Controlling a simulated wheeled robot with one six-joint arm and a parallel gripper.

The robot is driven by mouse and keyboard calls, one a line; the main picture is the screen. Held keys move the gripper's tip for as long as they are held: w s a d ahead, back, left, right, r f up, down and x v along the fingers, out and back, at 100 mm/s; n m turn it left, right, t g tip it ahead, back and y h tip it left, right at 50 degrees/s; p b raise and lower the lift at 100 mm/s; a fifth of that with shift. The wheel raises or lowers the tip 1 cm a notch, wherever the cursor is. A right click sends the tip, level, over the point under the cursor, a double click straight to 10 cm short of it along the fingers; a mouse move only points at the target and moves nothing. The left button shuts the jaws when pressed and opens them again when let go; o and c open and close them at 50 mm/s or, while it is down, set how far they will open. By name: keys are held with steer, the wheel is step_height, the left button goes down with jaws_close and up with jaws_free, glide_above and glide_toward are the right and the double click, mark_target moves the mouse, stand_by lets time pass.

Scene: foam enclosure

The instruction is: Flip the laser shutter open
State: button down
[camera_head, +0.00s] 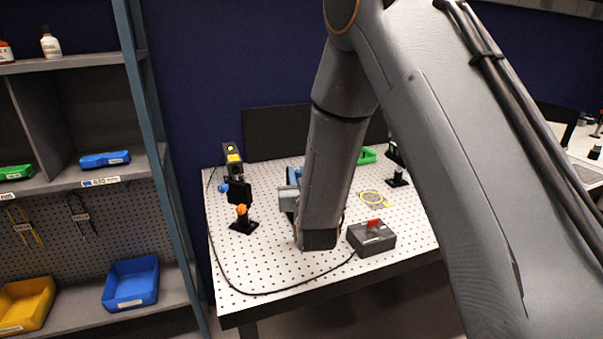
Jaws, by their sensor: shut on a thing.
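A black laser-like unit (233,160) with yellow labels stands on a black post mount with a blue knob (223,187) and an orange knob (242,210), at the left of the perforated table. No shutter can be made out for sure in this view. My arm comes down over the middle of the table, and its wrist end (319,238) is close to the table, right of the laser unit. My gripper's fingertips are hidden behind my arm, so what they touch cannot be seen. A grey-blue piece shows just left of the wrist; I cannot tell what it is.
The white perforated table (270,270) holds a dark box (371,238) with a red switch, right of my wrist, its cable looping along the front edge. Shelves with bins (131,283) stand left.

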steer(key=c, duration=1.6)
jaws_free()
steer(key=shift+s, duration=0.15)
steer(key=shift+c, duration=0.2)
steer(key=s+d+b, duration=0.1)
steer(key=s+b, duration=0.1)
steer(key=s, duration=0.5)
steer(key=shift+s+d+b, duration=0.2)
steer(key=shift+s+b, duration=0.1)
steer(key=shift+s, duration=0.05)
